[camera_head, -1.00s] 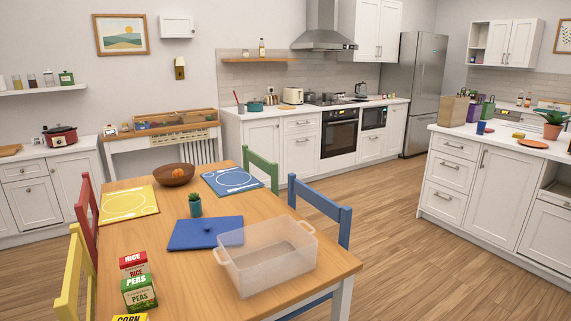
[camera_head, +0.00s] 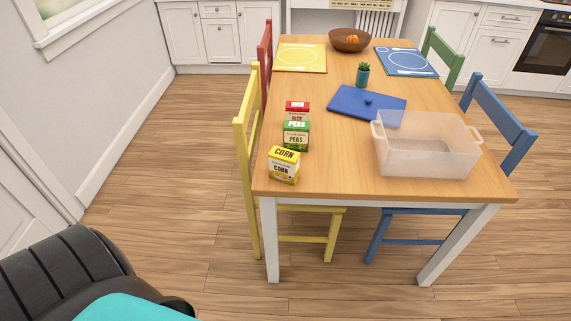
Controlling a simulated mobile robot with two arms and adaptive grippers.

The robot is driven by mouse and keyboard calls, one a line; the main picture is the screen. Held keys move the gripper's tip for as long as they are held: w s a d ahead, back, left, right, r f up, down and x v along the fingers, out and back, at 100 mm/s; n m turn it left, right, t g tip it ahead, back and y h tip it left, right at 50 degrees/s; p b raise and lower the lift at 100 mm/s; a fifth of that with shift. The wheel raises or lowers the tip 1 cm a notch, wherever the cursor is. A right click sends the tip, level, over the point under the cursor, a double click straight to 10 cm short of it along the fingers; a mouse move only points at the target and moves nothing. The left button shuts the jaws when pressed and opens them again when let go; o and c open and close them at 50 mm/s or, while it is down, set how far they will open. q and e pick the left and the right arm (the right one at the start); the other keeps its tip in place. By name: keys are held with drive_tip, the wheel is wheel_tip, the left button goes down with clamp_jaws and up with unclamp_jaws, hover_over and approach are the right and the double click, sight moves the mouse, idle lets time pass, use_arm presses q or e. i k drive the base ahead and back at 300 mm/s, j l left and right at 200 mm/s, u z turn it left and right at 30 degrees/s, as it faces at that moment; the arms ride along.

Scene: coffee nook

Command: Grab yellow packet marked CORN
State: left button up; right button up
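The yellow packet marked CORN (camera_head: 284,165) stands upright at the near left corner of the wooden table (camera_head: 335,178). It is the nearest of three packets in a row. The green PEAS packet (camera_head: 296,136) stands just behind it, and the red RICE packet (camera_head: 297,110) stands behind that. Neither of my grippers shows in the head view, so their state cannot be seen.
A clear plastic bin (camera_head: 425,150) stands at the table's near right, with a blue lid (camera_head: 367,103) and a small potted plant (camera_head: 362,76) behind. A yellow chair (camera_head: 249,150) stands along the left side; blue chair (camera_head: 500,115) at right. Floor in front is clear.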

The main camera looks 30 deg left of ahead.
sight(284, 164)
drive_tip(key=i+j+z, duration=0.1)
drive_tip(key=j+z, duration=0.7)
drive_tip(key=z, duration=0.2)
